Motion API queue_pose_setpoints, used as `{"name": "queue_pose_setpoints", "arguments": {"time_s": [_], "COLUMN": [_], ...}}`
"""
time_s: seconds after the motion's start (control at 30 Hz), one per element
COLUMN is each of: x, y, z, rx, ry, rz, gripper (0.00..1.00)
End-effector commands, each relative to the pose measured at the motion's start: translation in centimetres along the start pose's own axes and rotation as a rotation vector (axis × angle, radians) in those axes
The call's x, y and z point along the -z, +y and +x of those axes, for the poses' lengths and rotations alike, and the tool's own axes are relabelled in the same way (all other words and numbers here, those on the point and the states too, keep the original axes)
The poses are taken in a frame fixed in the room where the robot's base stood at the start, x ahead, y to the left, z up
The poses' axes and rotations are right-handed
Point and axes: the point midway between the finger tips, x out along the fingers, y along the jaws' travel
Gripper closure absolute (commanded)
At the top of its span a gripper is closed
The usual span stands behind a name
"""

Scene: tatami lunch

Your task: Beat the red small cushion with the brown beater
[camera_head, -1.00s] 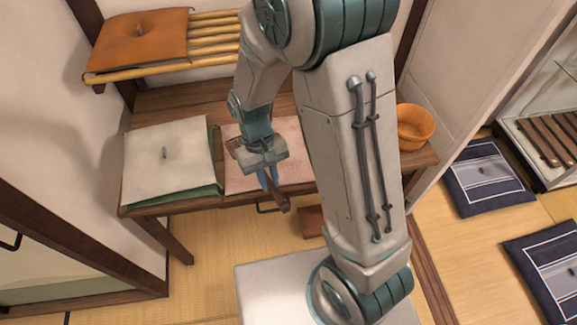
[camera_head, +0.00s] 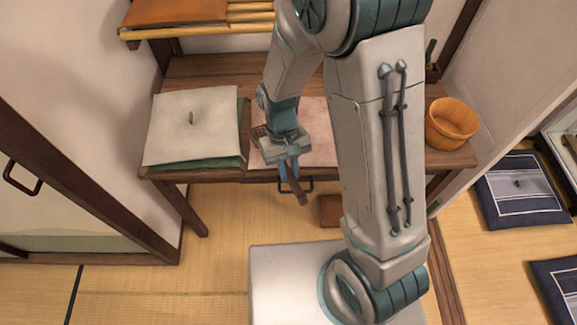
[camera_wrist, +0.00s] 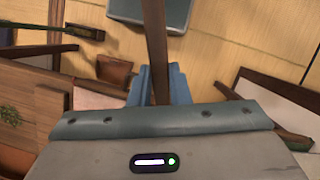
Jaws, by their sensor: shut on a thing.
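My gripper (camera_head: 290,172) is shut on the brown beater (camera_head: 301,196), in front of the low wooden table. In the wrist view the beater (camera_wrist: 155,45) is a straight brown shaft standing between my blue fingers (camera_wrist: 157,88). Another brown part shows beside my wrist in the head view, and I cannot tell its full shape. A pale pinkish-red flat piece (camera_head: 318,138) lies on the table, partly hidden behind my arm. I cannot tell whether it is the red small cushion. An orange-brown cushion (camera_head: 175,10) lies on the rack above, cut by the picture's top edge.
A white cushion (camera_head: 195,122) lies over a green one on the table's left. An orange wooden tub (camera_head: 451,122) stands at its right. A reddish-brown block (camera_head: 331,210) is below the table's front edge. Dark blue cushions (camera_head: 520,190) lie on the floor at right.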

Motion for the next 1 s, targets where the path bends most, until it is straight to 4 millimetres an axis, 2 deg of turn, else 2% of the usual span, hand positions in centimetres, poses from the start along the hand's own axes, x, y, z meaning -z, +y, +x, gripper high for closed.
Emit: {"name": "queue_pose_setpoints", "arguments": {"time_s": [0.03, 0.1, 0.13, 0.33, 0.7, 1.0], "x": [0.5, 0.9, 0.6, 0.0, -2.0, -2.0], "y": [0.0, 0.0, 0.0, 0.0, -0.1, -0.1], "z": [1.6, 2.8, 1.9, 0.0, -6.3, -6.4], "rx": [0.0, 0.0, 0.0, 0.0, -0.001, -0.001], "ry": [-0.001, -0.002, 0.0, 0.001, 0.002, 0.0], "rz": [0.0, 0.0, 0.0, -0.001, -0.003, -0.002], "gripper": [1.0, 1.0, 1.0, 1.0, 1.0, 1.0]}}
